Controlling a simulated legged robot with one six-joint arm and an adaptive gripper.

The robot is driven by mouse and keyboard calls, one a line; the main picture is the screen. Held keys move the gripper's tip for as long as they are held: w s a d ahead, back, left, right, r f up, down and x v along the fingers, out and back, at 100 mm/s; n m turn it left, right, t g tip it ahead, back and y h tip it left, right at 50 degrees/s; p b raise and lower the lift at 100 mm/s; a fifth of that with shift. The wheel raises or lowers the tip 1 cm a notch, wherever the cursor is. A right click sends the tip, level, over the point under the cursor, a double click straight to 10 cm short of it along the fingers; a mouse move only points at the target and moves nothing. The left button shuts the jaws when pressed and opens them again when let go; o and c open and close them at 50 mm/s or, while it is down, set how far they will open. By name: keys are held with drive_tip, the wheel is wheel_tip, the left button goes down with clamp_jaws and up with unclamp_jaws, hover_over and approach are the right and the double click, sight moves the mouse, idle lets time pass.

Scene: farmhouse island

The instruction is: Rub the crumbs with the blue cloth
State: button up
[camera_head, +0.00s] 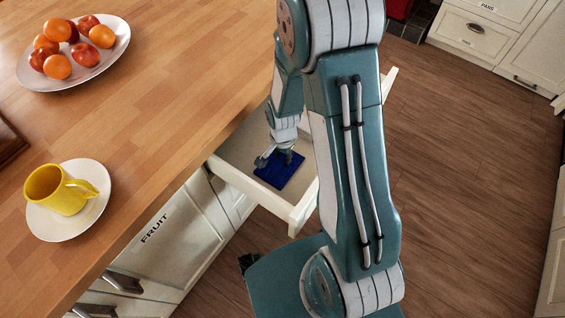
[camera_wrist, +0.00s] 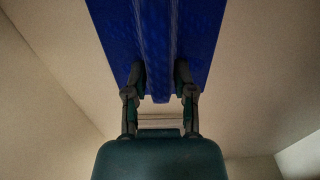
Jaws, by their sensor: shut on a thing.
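The blue cloth (camera_head: 280,171) is inside an open drawer (camera_head: 262,190) under the wooden counter. My gripper (camera_head: 271,158) reaches down into the drawer and is shut on the cloth. In the wrist view the cloth (camera_wrist: 159,40) is pinched into a raised fold between the two fingertips of my gripper (camera_wrist: 160,75), with flat parts spreading to both sides. I cannot tell whether the cloth still rests on the drawer floor. No crumbs can be made out in either view.
On the wooden counter (camera_head: 150,110) stand a white plate of fruit (camera_head: 85,78) and a yellow cup (camera_head: 58,190) on a saucer (camera_head: 92,222). Bare counter lies between them. A drawer front below reads FRUIT. Cabinets (camera_head: 480,40) stand across the wooden floor.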

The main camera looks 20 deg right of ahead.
clamp_jaws()
drive_tip(key=shift+r, duration=2.5)
